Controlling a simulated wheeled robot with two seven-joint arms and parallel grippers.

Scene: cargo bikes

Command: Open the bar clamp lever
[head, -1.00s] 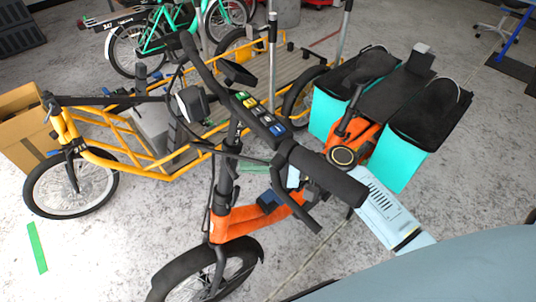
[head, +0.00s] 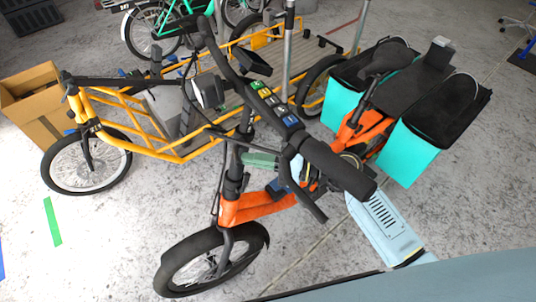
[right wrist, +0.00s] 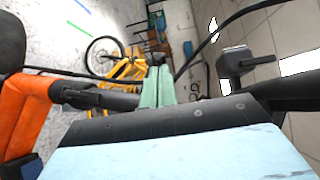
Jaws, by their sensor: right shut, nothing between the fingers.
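The orange cargo bike (head: 258,206) stands in front of me, its black handlebar (head: 335,168) crossing the middle of the head view. Its black steering column (head: 234,172) rises from the orange frame. I cannot clearly pick out the bar clamp lever. My right gripper (head: 262,160) reaches under the handlebar; its pale green fingers are partly hidden by the bar and lie beside the column. In the right wrist view, the gripper's fingers (right wrist: 157,88) are together and empty. Dark bike parts lie on both sides of them, including a blocky dark piece (right wrist: 238,62). My left gripper is out of view.
A yellow cargo bike (head: 150,145) stands behind the orange one. Turquoise panniers (head: 408,152) hang at the orange bike's rear. A cardboard box (head: 38,105) stands at the left.

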